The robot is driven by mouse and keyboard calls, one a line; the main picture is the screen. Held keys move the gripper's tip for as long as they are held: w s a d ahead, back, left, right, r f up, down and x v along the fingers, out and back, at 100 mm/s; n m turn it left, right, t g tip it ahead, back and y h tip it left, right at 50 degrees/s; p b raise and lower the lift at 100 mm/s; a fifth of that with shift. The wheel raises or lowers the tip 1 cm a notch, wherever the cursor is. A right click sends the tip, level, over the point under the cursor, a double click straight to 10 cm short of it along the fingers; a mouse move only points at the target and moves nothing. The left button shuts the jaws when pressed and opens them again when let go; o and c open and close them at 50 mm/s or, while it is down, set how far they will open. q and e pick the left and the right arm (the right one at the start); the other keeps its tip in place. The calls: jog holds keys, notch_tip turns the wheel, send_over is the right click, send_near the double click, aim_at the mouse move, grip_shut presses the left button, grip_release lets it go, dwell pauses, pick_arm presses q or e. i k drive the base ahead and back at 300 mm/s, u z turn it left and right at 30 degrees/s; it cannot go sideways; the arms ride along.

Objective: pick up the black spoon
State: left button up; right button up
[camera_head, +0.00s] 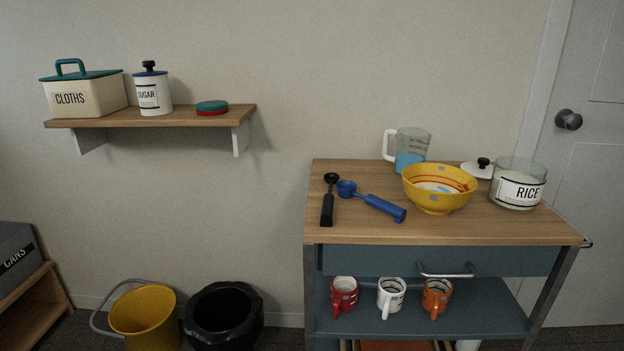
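The black spoon (328,201) lies on the wooden top of the cart (455,230), near its left edge. Its round bowl end points to the back and its thick handle points to the front. A blue spoon (374,202) lies just to its right, with its bowl end close to the black spoon. Neither of my grippers shows in the head view.
A yellow bowl (438,188), a measuring jug (410,146), a white lid (478,169) and a RICE jar (518,184) stand on the cart. Mugs (391,296) sit on its lower shelf. A wall shelf (150,118) is at left. The cart top's front left is clear.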

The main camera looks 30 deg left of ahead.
aim_at(330, 178)
jog(key=u, duration=0.65)
jog(key=i, duration=1.05)
jog(key=u, duration=0.2)
